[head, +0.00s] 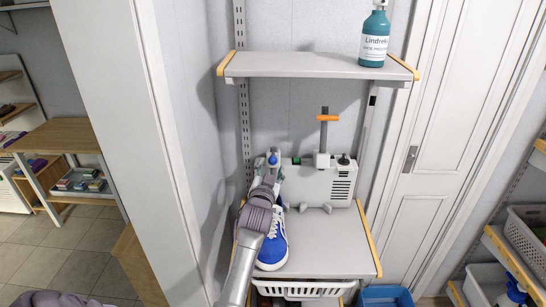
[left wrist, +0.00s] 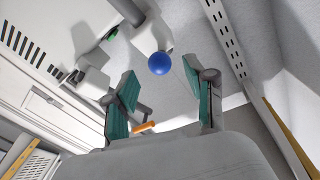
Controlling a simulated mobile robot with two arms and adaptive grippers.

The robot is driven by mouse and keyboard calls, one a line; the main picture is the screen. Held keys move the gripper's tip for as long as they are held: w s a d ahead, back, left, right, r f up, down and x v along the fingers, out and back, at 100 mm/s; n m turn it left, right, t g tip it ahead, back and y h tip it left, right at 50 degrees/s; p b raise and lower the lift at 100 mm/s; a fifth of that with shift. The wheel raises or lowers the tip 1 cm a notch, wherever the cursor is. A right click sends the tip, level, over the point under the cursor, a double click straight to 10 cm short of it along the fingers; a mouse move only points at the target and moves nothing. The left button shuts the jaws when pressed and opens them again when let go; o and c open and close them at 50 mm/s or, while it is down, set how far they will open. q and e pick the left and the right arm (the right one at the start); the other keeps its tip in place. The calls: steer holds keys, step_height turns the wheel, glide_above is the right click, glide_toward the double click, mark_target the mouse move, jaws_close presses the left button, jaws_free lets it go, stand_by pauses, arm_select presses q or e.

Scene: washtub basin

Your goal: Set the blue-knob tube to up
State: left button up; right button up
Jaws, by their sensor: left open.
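The blue knob (head: 273,160) shows at the left end of the pale machine (head: 315,187) on the middle shelf. In the left wrist view the round blue knob (left wrist: 159,63) lies just beyond the gap between my fingers, beside a pale block and a dark grey tube (left wrist: 129,10). My left gripper (left wrist: 160,88) is open around empty space, with teal pads on both sides. In the head view my left gripper (head: 268,170) hides most of the blue-knob tube, so its tilt is unclear there. The right gripper is not in view.
An upright tube with an orange handle (head: 327,118) stands on the machine, near a green button (head: 296,161) and a black knob (head: 344,160). A teal bottle (head: 375,38) stands on the upper shelf (head: 290,65).

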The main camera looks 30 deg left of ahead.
mark_target(272, 163)
arm_select(q)
steer(key=shift+p+x, duration=0.4)
steer(key=shift+x, duration=2)
jaws_close()
